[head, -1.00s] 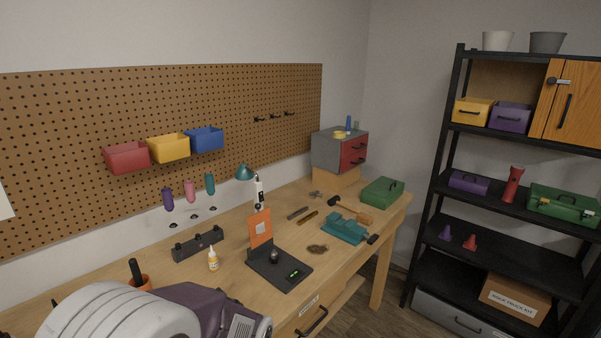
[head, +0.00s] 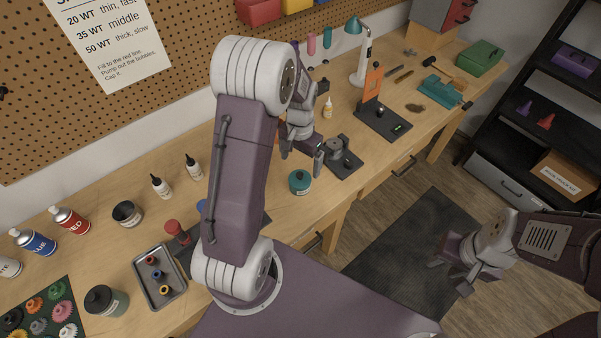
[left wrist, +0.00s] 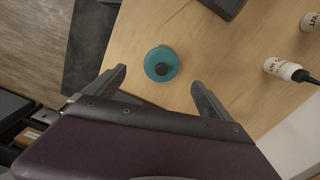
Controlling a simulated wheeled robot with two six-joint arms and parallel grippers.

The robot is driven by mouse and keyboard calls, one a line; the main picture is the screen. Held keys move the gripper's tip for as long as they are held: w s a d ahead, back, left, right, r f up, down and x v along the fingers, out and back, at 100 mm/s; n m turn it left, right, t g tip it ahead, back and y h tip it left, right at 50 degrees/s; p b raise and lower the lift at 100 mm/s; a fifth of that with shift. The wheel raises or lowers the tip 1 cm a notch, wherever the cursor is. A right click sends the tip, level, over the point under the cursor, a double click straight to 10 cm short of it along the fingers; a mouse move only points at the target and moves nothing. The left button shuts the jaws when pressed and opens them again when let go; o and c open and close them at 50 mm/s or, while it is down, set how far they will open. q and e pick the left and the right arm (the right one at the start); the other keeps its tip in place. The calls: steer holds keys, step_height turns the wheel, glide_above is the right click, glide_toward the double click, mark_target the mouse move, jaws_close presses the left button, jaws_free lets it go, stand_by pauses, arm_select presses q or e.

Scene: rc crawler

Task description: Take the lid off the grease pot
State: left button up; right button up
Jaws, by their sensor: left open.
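The grease pot is a small round teal pot (head: 300,183) near the front edge of the workbench in the head view. In the left wrist view, the pot (left wrist: 158,58) shows from above, with a dark round knob on its teal top; the lid appears to be on it. My left gripper (head: 302,154) is open and empty above the pot. In the left wrist view its two fingertips (left wrist: 158,80) are wide apart, with the pot between and slightly beyond them, apart from both. My right gripper (head: 451,277) hangs over the floor at right, its fingers apparently spread and empty.
A dark stand (head: 340,158) is just beyond the pot. White dropper bottles (head: 162,187), a metal tray (head: 160,277) and a dark jar (head: 105,301) lie to the left. The bench around the pot is fairly clear. A dark mat (head: 410,250) covers the floor.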

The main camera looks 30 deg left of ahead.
mark_target(300, 174)
arm_select(q)
steer(key=shift+s+a+f, duration=0.15)
steer(key=shift+f, duration=0.4)
steer(key=shift+s+a+f, duration=0.15)
steer(key=shift+f, duration=0.35)
steer(key=shift+w+f, duration=0.15)
steer(key=shift+f, duration=0.05)
steer(key=shift+w+f+p, duration=0.1)
steer(key=shift+f+p, duration=0.2)
steer(key=shift+p, duration=0.05)
steer(key=f, duration=0.2)
steer(key=f+p, duration=0.1)
steer(key=f, duration=0.1)
steer(key=shift+w+d, duration=0.15)
steer(key=shift+d, duration=0.1)
steer(key=shift+a+f, duration=0.15)
steer(key=shift+f, duration=0.15)
steer(key=c, duration=1.4)
arm_select(e)
steer(key=shift+a+r, duration=0.2)
steer(key=shift+r, duration=0.8)
